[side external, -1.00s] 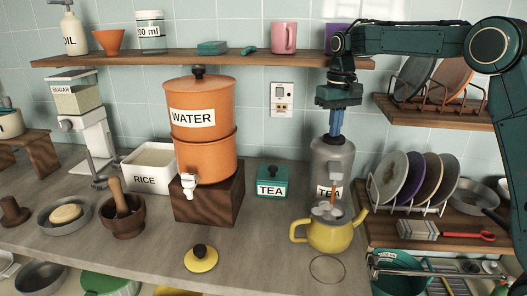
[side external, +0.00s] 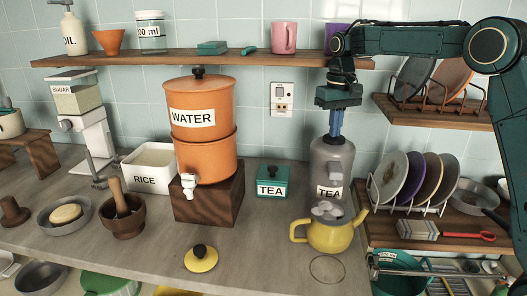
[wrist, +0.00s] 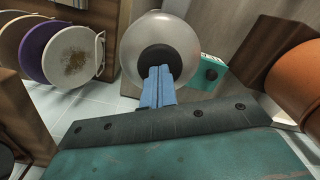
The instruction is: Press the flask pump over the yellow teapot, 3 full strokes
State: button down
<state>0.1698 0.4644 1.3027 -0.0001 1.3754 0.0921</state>
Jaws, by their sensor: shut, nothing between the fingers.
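The grey flask (side external: 331,160), labelled TEA, stands upright at the back right of the counter. Its round black top (wrist: 152,57) shows in the wrist view. The yellow teapot (side external: 331,236) stands in front of the flask, under its spout, with its lid off and pale grey lumps at its mouth. No stream shows between spout and teapot. My gripper (side external: 336,135) points down over the flask's top, its blue fingers shut and empty. In the wrist view the fingertips (wrist: 158,70) overlap the black top; I cannot tell whether they touch it.
The yellow teapot lid (side external: 201,258) lies on the counter, front centre. A thin ring (side external: 327,270) lies before the teapot. A green TEA box (side external: 272,182) and orange WATER dispenser (side external: 204,130) stand left of the flask. A plate rack (side external: 412,187) is right, a wall shelf (side external: 200,57) above.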

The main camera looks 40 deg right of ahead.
jog(key=shift+r, duration=1.05)
jog(key=shift+r, duration=0.1)
notch_tip(320, 180, up, 6)
jog(key=shift+f, duration=0.1)
dwell(0.8)
jog(key=s+a+r+n+t, duration=0.1)
jog(key=s+a, duration=0.2)
jog(key=s, duration=0.5)
jog(key=s+a+r+t, duration=0.1)
jog(key=s+a+t, duration=0.15)
jog(key=s, duration=0.55)
jog(key=s+a+f+n+t, duration=0.1)
jog(key=s+f, duration=0.4)
jog(key=s, duration=0.2)
jog(key=s+a+f+n+t, duration=0.1)
jog(key=s+a+f, duration=0.1)
jog(key=s+f, duration=0.3)
jog(key=s, duration=0.3)
jog(key=shift+s, duration=0.3)
